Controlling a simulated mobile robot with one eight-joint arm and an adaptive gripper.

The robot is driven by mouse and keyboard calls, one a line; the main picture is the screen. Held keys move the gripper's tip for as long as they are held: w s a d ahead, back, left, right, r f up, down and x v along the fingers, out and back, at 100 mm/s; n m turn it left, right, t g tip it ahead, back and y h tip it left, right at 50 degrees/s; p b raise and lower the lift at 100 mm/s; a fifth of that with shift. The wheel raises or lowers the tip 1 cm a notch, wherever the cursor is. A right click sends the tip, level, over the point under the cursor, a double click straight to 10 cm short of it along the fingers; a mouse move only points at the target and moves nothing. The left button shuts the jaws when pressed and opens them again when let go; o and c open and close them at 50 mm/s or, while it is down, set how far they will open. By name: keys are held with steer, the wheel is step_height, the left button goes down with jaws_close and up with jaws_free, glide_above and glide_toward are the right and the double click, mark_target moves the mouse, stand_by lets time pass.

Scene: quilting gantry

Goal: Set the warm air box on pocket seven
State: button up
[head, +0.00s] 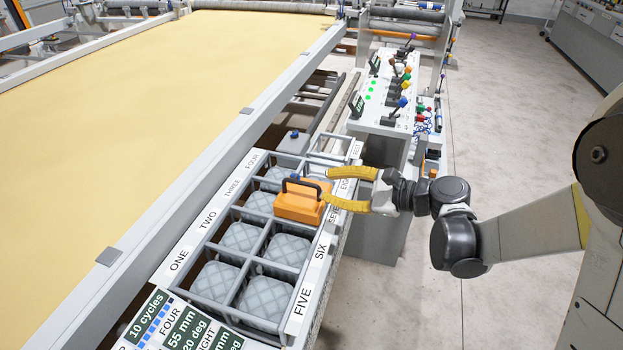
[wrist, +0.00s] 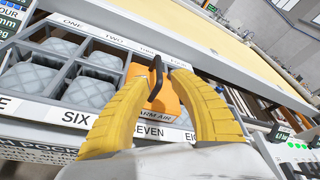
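The warm air box (head: 297,206) is orange with a black handle on top. It sits over pocket seven in the label-side row of the divided tray (head: 206,308), behind the SEVEN label (head: 334,214). In the wrist view the box (wrist: 166,100) shows between the fingers, with "ARM AIR" readable above the SEVEN label (wrist: 150,131). My gripper (head: 327,185) has yellow fingers and is open at the label side of the box. In the wrist view the fingertips (wrist: 160,72) stand apart on either side of the black handle. The fingers hide parts of the box's sides.
Grey quilted pads (head: 265,297) fill pockets five, six and several of the back row. A control panel with coloured levers (head: 388,100) stands beyond the tray's far end. The yellow quilting bed (head: 170,80) lies on the left. The floor at right is clear.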

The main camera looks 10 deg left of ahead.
steer(key=v, duration=0.5)
steer(key=shift+p, duration=0.4)
steer(key=shift+d, duration=0.1)
steer(key=s+d+r+n+t+h, duration=0.1)
steer(key=s+d+n+h, duration=0.5)
steer(key=d, duration=0.5)
steer(key=s+d+r+n+t+h, duration=0.1)
steer(key=s+d+n+t+h, duration=0.1)
steer(key=s+d+n+h, duration=0.5)
steer(key=s+d+h, duration=0.1)
steer(key=s+d, duration=0.3)
steer(key=d, duration=0.1)
steer(key=shift+r+n, duration=0.3)
steer(key=shift+r, duration=0.05)
